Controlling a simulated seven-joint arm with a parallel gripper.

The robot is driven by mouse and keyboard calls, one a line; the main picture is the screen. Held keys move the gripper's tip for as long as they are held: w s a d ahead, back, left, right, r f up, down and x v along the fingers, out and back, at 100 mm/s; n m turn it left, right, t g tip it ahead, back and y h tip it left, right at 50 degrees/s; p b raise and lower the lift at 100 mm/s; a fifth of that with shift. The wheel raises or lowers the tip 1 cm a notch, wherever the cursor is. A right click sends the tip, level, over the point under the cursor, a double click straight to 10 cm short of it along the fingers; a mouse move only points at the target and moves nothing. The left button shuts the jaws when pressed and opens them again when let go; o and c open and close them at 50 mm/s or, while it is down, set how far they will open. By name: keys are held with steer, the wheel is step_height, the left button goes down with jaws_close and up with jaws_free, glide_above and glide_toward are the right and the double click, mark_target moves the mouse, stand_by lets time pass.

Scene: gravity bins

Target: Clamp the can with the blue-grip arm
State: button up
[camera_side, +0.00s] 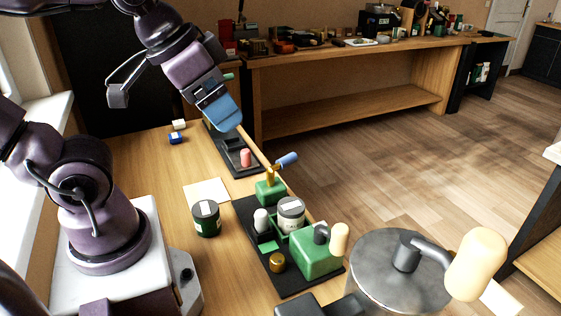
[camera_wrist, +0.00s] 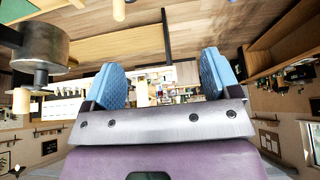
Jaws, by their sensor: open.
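A can with a pale label (camera_side: 291,213) stands in a green fixture on a black base plate (camera_side: 250,215) in the side view. The blue-grip arm (camera_side: 287,160) rises from a small green block (camera_side: 268,190) behind the can and tilts up to the right, away from the can. A cream-grip handle (camera_side: 339,239) stands on the larger green block (camera_side: 316,255) at the front. My gripper (camera_side: 226,115) is high above the table's far part, apart from the fixture. In the wrist view my gripper's (camera_wrist: 165,86) blue fingers are wide apart, with nothing between them.
A second dark can (camera_side: 206,219) stands on the table left of the fixture, by a pale sheet (camera_side: 205,192). Another black plate (camera_side: 243,166) holds a pink piece (camera_side: 246,157). A large metal cylinder with a cream-knobbed handle (camera_side: 398,275) stands at the front right.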

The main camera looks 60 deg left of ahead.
steer(key=shift+a, duration=0.1)
steer(key=c, duration=0.3)
steer(key=shift+w+a+f+n+g, duration=0.3)
steer(key=shift+a+f, duration=0.1)
steer(key=shift+f, duration=0.1)
steer(key=shift+w+a+f+n+g, duration=0.2)
steer(key=shift+a+f+g, duration=0.1)
steer(key=shift+a+f, duration=0.15)
steer(key=shift+c, duration=0.8)
steer(key=n+g+h, duration=0.2)
steer(key=n+g, duration=0.1)
steer(key=g, duration=0.1)
glide_toward(286, 156)
steer(key=f, duration=0.3)
steer(key=d+f, duration=0.1)
steer(key=f, duration=0.6)
steer(key=shift+w+d, duration=0.25)
steer(key=shift+d, duration=0.05)
jaws_close()
